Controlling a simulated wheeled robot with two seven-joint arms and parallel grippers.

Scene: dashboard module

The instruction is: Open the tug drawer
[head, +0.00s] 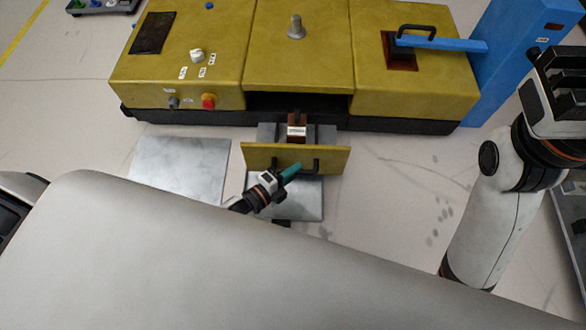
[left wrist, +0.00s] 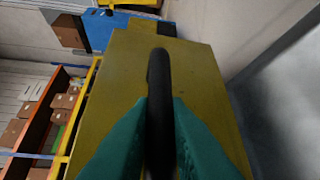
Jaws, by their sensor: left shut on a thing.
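The tug drawer is pulled out from under the middle of the yellow module (head: 180,80). Its yellow front panel (head: 332,160) stands clear of the body, with a dark gap behind it. A black bar handle (head: 316,166) is on the panel's face and also shows in the left wrist view (left wrist: 158,68). My left gripper (head: 291,172) has teal fingers, closed on both sides of this handle, as the left wrist view shows (left wrist: 160,125). Part of the handle is hidden by the fingers. The fingers of my right gripper do not show.
A brown block with a white label (head: 297,131) sits inside the drawer. Grey plates (head: 180,165) lie on the floor in front of the module. A blue post (head: 515,60) with a blue bar (head: 455,45) stands at the right. Floor right of the drawer is clear.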

